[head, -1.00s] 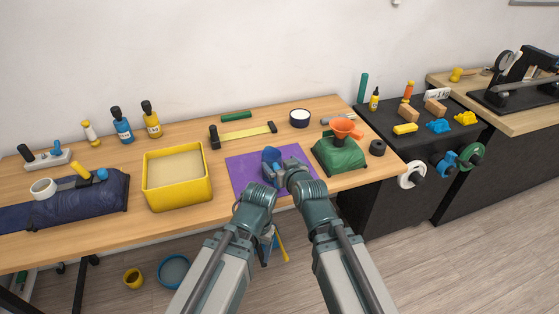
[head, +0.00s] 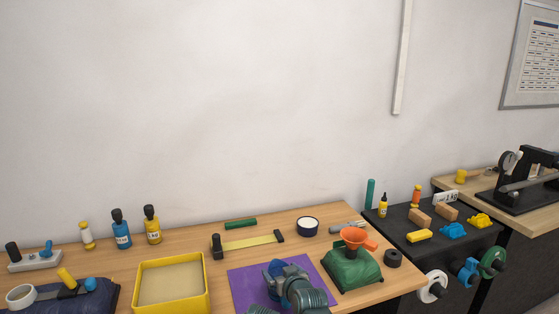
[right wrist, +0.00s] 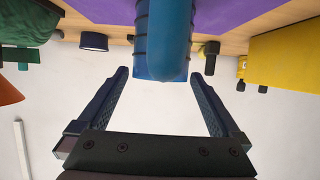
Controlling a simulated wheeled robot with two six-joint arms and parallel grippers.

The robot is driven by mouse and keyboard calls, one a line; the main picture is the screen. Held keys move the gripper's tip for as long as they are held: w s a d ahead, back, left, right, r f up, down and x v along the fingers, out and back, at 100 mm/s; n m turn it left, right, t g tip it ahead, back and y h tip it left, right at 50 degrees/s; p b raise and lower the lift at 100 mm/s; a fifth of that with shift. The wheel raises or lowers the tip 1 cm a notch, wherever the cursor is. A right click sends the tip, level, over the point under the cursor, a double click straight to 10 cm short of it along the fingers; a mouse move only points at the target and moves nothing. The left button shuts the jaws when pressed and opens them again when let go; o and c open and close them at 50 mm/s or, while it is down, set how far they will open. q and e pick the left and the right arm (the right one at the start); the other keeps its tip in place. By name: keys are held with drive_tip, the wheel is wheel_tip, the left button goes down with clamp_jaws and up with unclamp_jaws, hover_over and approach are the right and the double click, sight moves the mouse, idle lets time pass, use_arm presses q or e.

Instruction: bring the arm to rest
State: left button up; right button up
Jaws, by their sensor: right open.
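My right gripper (head: 284,278) is over the purple mat (head: 245,285) on the wooden bench, seen from behind in the head view. In the right wrist view, its two dark fingers (right wrist: 165,74) are spread apart. A blue, ribbed, round-ended object (right wrist: 165,40) lies in line with the gap, its end near the fingertips; there is clear space at both sides of it. Blue also shows beyond the wrist in the head view, but I cannot separate object from fingers there. My left gripper is not in view.
A yellow bin (head: 206,285) stands left of the mat. A black and yellow bar tool (head: 250,243) and a white-topped round tub (head: 307,226) lie behind.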

sight(277, 267)
drive_tip(key=b+x, duration=0.1)
drive_tip(key=x, duration=0.3)
drive_tip(key=shift+w+f, duration=0.25)
drive_tip(key=shift+s+f+b, duration=0.1)
drive_tip(key=shift+f+b, duration=0.1)
drive_tip(key=shift+b, duration=0.15)
drive_tip(key=shift+r+p, duration=0.35)
drive_tip(key=shift+f, duration=0.1)
